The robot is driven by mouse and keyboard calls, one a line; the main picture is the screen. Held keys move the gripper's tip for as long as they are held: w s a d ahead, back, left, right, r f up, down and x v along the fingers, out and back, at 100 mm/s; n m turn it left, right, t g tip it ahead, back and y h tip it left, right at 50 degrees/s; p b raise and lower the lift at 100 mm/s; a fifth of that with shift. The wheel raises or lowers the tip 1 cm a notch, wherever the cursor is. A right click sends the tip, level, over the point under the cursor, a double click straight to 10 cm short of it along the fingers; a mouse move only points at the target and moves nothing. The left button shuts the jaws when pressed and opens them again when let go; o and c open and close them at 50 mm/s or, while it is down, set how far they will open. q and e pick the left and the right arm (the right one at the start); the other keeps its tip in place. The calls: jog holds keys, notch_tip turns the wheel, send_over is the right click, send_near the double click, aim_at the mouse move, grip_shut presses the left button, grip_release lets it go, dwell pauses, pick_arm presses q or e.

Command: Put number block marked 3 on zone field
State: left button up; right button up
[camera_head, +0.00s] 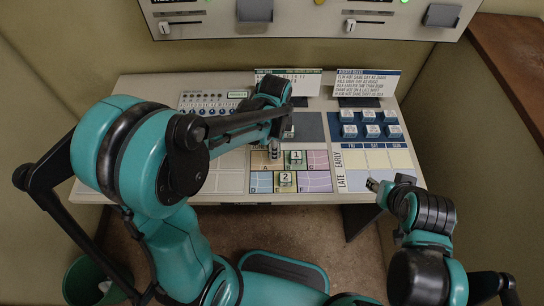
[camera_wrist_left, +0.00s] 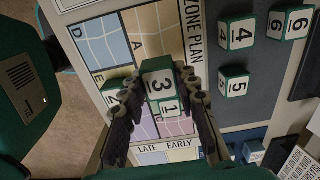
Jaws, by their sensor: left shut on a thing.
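The block marked 3 (camera_wrist_left: 158,82), green with a white face, is held between the fingers of my left gripper (camera_wrist_left: 160,95) in the left wrist view. In the head view my left gripper (camera_head: 275,150) is over the upper part of the zone plan (camera_head: 318,180), with its block mostly hidden. The block marked 1 (camera_head: 296,157) and the block marked 2 (camera_head: 286,179) stand on the plan. The block marked 1 (camera_wrist_left: 170,108) shows just beyond the held block. My right gripper (camera_head: 374,185) is near the desk's front right edge; its finger gap is unclear.
Blocks marked 4 (camera_wrist_left: 237,34), 5 (camera_wrist_left: 233,80) and 6 (camera_wrist_left: 294,22) stand on the dark pad beside the plan. Several blue-and-white blocks (camera_head: 370,130) stand at the right, behind the early/late grid (camera_head: 354,182). Text cards (camera_head: 366,83) stand at the back.

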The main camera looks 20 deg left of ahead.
pick_arm(q)
jog(key=shift+a+f, duration=0.2)
jog(key=shift+f, duration=0.05)
notch_tip(320, 180, down, 3)
jog(key=shift+f+b, duration=0.2)
jog(key=shift+b, duration=0.65)
jog(key=shift+f, duration=0.25)
jog(key=shift+f, duration=0.15)
jog(key=o, duration=1)
